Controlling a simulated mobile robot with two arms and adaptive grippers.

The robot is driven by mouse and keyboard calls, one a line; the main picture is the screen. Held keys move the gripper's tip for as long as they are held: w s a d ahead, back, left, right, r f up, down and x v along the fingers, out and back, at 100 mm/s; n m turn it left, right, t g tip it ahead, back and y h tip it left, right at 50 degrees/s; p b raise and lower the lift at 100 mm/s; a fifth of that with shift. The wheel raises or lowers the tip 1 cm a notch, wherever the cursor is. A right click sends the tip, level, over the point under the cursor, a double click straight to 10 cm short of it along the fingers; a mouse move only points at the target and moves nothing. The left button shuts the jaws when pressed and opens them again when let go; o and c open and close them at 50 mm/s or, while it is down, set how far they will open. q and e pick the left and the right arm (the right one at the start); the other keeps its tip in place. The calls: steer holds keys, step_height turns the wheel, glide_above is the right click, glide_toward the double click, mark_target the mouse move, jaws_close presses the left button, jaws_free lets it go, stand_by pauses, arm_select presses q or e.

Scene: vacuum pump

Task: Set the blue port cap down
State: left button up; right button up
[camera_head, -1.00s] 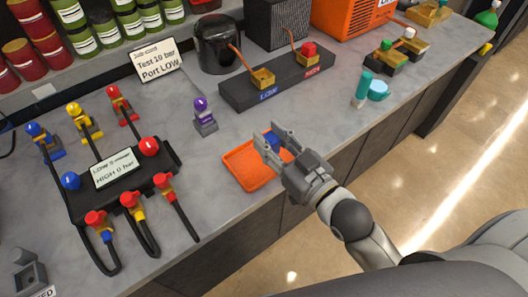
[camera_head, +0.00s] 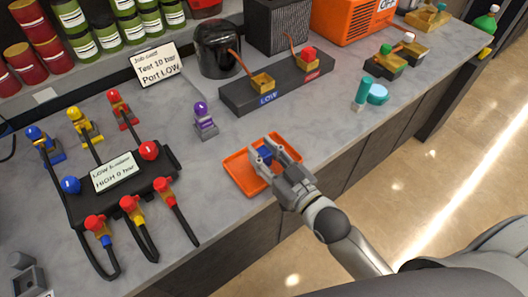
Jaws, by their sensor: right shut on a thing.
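The blue port cap (camera_head: 266,154) shows between the fingers of my right gripper (camera_head: 265,156). The gripper is shut on the cap, over the orange tray (camera_head: 240,176). The fingers hide part of the cap, and I cannot tell whether it touches the tray floor. The rest of the tray looks empty. My left gripper is not in view.
A black manifold (camera_head: 118,186) with coloured caps and hoses stands at the left. A purple-topped fitting (camera_head: 204,122) stands behind the tray. The dark LOW/HIGH port block (camera_head: 277,83) is farther back. Teal parts (camera_head: 376,94) lie to the right. The counter's front edge is close to the tray.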

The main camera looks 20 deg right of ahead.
steer(key=o, duration=1)
steer(key=shift+f, duration=0.1)
steer(key=shift+s+d, duration=0.1)
steer(key=shift+s, duration=0.25)
steer(key=b+v, duration=0.1)
steer(key=v, duration=1)
steer(key=shift+s, duration=0.15)
